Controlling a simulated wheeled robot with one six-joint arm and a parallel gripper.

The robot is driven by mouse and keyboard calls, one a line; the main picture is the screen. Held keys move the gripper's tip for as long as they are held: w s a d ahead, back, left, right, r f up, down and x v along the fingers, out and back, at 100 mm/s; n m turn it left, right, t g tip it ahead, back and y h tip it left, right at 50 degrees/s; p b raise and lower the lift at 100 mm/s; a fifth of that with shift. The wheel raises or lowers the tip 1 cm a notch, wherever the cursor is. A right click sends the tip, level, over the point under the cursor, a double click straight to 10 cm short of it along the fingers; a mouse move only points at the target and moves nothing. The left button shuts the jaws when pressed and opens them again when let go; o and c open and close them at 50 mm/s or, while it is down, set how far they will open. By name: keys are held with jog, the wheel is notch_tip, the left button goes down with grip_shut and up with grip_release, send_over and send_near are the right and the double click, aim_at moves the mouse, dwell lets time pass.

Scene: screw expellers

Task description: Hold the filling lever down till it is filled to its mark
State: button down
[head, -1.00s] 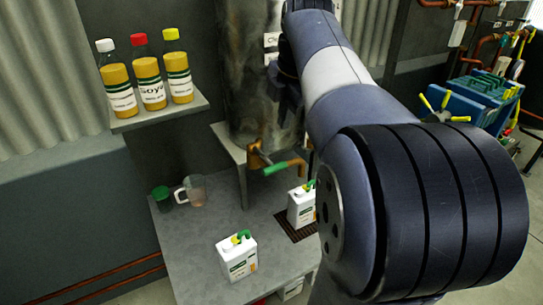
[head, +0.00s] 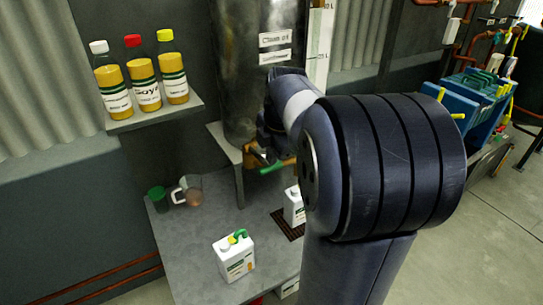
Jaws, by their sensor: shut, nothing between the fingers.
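The filling lever with its green handle (head: 268,169) sits on a brass tap (head: 251,159) low on the dark metal tank (head: 238,75). My gripper (head: 273,152) reaches down right by the tap and lever. It is small and dark here, and whether it touches the lever cannot be told. It is shut with nothing in it. A white jug (head: 292,207) stands upright on the dark drain grate (head: 287,229) below the tap, partly hidden by my arm. Its fill level and mark cannot be made out.
Another white jug (head: 234,257) with green and yellow top stands on the grey table (head: 195,238). A glass mug (head: 190,190) and green cup (head: 158,199) stand at its left. Several capped bottles (head: 145,84) line a shelf (head: 155,114). A scale (head: 319,45) stands beside the tank.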

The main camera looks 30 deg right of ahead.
aim_at(272, 171)
jog(key=shift+w+f, duration=0.2)
jog(key=shift+f, duration=0.5)
jog(key=shift+f+b, duration=0.3)
jog(key=shift+b, duration=0.15)
jog(key=f+t+b, duration=0.1)
jog(key=b, duration=0.1)
jog(key=f+b, duration=0.1)
jog(key=b, duration=0.2)
jog(key=shift+s+f+t, duration=0.15)
jog(key=shift+s+t, duration=0.2)
jog(key=shift+t, duration=0.05)
jog(key=f+b, duration=0.1)
jog(key=b, duration=0.2)
jog(key=f+t+b, duration=0.1)
jog(key=b, duration=0.2)
jog(key=f+t+b, duration=0.1)
jog(key=b, duration=0.2)
jog(key=shift+s+f+b, duration=0.25)
jog(key=shift+f+b, duration=0.1)
jog(key=shift+f, duration=0.25)
dwell(0.9)
